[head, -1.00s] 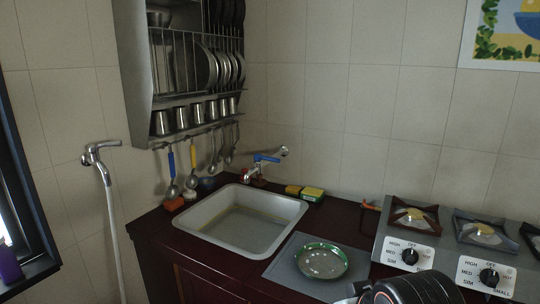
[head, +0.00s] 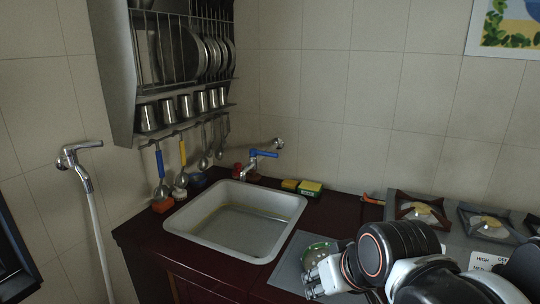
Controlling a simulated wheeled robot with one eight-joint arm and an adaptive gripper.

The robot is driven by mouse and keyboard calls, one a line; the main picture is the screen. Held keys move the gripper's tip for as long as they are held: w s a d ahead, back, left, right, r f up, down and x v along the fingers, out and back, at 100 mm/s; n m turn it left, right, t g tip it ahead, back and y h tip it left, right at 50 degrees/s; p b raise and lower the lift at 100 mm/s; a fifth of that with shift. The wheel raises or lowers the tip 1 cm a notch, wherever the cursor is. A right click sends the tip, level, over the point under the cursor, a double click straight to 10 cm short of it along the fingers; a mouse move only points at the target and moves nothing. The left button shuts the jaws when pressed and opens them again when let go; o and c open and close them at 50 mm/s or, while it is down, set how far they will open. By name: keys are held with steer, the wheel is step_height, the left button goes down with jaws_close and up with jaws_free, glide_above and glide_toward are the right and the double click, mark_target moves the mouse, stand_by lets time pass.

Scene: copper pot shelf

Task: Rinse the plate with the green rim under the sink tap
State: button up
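The plate with the green rim (head: 318,251) lies on a grey mat (head: 287,275) to the right of the sink. My arm and gripper (head: 318,283) cover much of it. The gripper is at the plate's near side, and its fingers are too small and hidden to tell whether they are open or touch the plate. The sink (head: 237,220) is a pale basin set in the dark red counter, with no plate in it. The tap (head: 255,160) with a blue handle reaches over the sink's back right corner.
A yellow and green sponge (head: 310,188) lies behind the sink's right side. The gas stove (head: 450,238) stands to the right, partly behind my arm. A rack (head: 185,60) with steel plates and cups hangs above left. A wall tap with a hose (head: 80,165) is at the left.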

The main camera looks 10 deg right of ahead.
steer(key=w+r+n+y+p, duration=0.25)
steer(key=w+r, duration=0.25)
steer(key=w, duration=1)
steer(key=w+r+n+y+p, duration=0.1)
steer(key=w+r+y+p, duration=0.3)
steer(key=w, duration=1.1)
steer(key=n+t+y+p, duration=0.3)
steer(key=n+t+y, duration=0.15)
steer(key=y, duration=0.25)
glide_toward(257, 153)
steer(key=shift+g, duration=0.45)
steer(key=w+a+b, duration=0.1)
steer(key=w, duration=0.1)
steer(key=w+a+b, duration=0.2)
steer(key=shift+w+a, duration=0.1)
jaws_close()
